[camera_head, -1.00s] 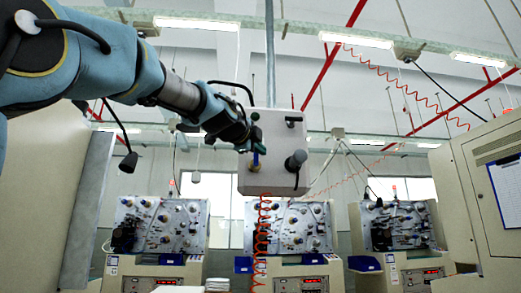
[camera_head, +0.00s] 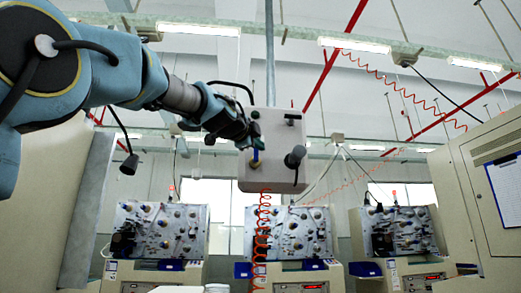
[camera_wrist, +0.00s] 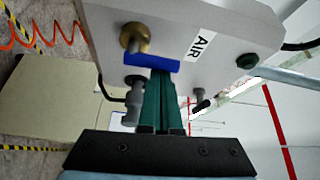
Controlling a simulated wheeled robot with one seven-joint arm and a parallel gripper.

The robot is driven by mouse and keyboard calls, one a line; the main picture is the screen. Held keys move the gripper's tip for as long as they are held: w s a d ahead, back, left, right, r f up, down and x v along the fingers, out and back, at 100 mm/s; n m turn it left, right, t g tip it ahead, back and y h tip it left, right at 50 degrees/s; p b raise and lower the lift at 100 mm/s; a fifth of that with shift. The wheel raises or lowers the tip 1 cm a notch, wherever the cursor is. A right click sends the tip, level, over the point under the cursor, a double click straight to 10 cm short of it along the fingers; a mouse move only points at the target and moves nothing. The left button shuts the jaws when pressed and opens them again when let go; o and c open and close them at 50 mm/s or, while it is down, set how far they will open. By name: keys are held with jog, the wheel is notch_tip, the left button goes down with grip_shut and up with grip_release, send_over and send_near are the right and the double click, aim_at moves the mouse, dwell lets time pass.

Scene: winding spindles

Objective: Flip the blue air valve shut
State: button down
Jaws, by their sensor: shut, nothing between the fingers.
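The blue valve handle (camera_head: 256,156) is on the front of a white box hanging on a pole. My gripper (camera_head: 247,143) is at the left part of the box front, just by the lever. In the wrist view its green fingers (camera_wrist: 163,75) are together and empty, with their tips at the lever's edge. Whether they touch it I cannot tell.
The white box (camera_head: 275,176) also carries a green button (camera_wrist: 247,61), a black switch (camera_head: 292,119) and a grey knob (camera_head: 295,157). A coiled orange hose (camera_head: 262,222) hangs below. Winding machines (camera_head: 290,232) stand behind. A beige cabinet (camera_head: 470,190) is at the right.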

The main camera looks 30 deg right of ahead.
jog(key=shift+w+a+f+n+b, duration=0.15)
jog(key=shift+n+b, duration=0.25)
jog(key=shift+b, duration=0.6)
jog(key=a+n+t+y, duration=0.1)
jog(key=n+t, duration=0.2)
jog(key=n, duration=0.3)
jog(key=w+a+f+n+t+y, duration=0.1)
jog(key=n+t, duration=0.3)
jog(key=n, duration=0.3)
jog(key=a+f+n+t+y, duration=0.1)
jog(key=n+t+y, duration=0.1)
jog(key=n, duration=0.5)
jog(key=shift+w+a+f+t, duration=0.1)
jog(key=shift+w+a+t, duration=0.1)
jog(key=shift+t, duration=0.5)
jog(key=shift+f, duration=0.1)
